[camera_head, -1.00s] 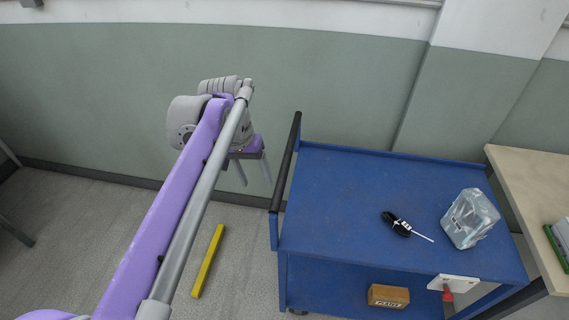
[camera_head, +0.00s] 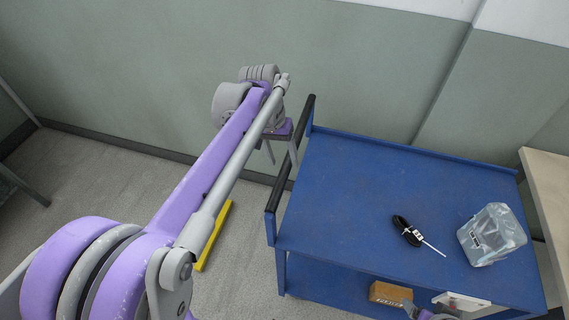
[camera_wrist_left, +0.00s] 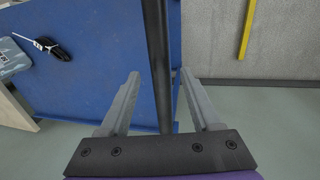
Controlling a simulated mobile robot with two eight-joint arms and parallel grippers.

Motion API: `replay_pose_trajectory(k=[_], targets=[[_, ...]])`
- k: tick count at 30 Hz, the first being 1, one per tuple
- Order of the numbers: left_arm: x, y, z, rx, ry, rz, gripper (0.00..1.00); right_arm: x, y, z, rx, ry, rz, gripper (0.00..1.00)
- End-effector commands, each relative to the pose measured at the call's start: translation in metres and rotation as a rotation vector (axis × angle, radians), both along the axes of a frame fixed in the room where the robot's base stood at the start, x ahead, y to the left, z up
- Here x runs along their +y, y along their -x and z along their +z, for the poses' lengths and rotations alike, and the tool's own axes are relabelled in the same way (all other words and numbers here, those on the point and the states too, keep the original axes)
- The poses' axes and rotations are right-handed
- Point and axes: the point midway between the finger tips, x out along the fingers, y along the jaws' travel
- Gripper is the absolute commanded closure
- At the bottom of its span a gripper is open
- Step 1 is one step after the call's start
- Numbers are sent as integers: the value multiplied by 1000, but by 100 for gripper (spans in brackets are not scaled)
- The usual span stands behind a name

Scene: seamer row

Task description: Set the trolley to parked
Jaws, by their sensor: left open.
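The trolley (camera_head: 350,210) is blue, with a flat top and a lower shelf, and a black push handle (camera_head: 290,150) along its left end. A white plate (camera_head: 462,302) is on its front side near the bottom edge of the head view. My left gripper (camera_head: 281,155) is open at the handle. In the left wrist view the black handle bar (camera_wrist_left: 158,60) runs between the two spread fingers of my left gripper (camera_wrist_left: 160,82); I cannot tell whether it touches either. A grey and purple part at the head view's bottom edge overlaps the plate, perhaps my right gripper, mostly cut off.
A black cable-tied item (camera_head: 408,230) and a clear bag (camera_head: 492,235) lie on the trolley top. A small cardboard box (camera_head: 390,294) is on the lower shelf. A yellow floor strip (camera_head: 214,236) lies left of the trolley. A wall is close behind; a wooden bench (camera_head: 548,185) stands right.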

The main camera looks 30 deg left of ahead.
Motion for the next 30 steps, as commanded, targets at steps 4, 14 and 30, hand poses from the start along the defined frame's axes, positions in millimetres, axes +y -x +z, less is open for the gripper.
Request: replay_pose_trajectory(k=[4, 14, 30], targets=[[-3, -1, -18, 0, 0, 1, 36, 0, 0, -2, 1, 0, 0, 20], [-5, -1, -26, 0, 0, 0, 36, 0, 1, -2, 1, 0, 0, 20], [-5, -1, -26, 0, 0, 0, 100, 0, 1, -2, 1, 0, 0, 20]])
